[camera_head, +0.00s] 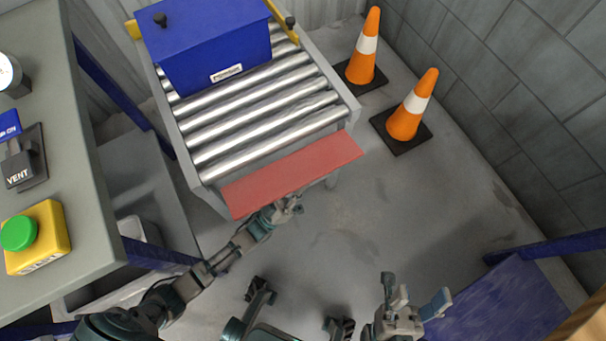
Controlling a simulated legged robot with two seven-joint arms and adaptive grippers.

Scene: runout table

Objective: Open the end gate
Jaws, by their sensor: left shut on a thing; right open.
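The end gate is a flat red panel (292,174) at the near end of the roller table (186,143). It lies tilted outward from the last roller, with its broad face showing. My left gripper (291,206) is at the panel's near lower edge, left of its middle, and is shut on that edge. The fingertips are small and partly hidden against the panel. My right gripper (415,297) is open and empty at the lower right, well apart from the gate.
A blue box (212,50) sits on the rollers at the far end. Two orange cones (410,115) (365,58) stand right of the table by the block wall. A grey bench (85,215) with a green button (18,233) is at left. The floor between is clear.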

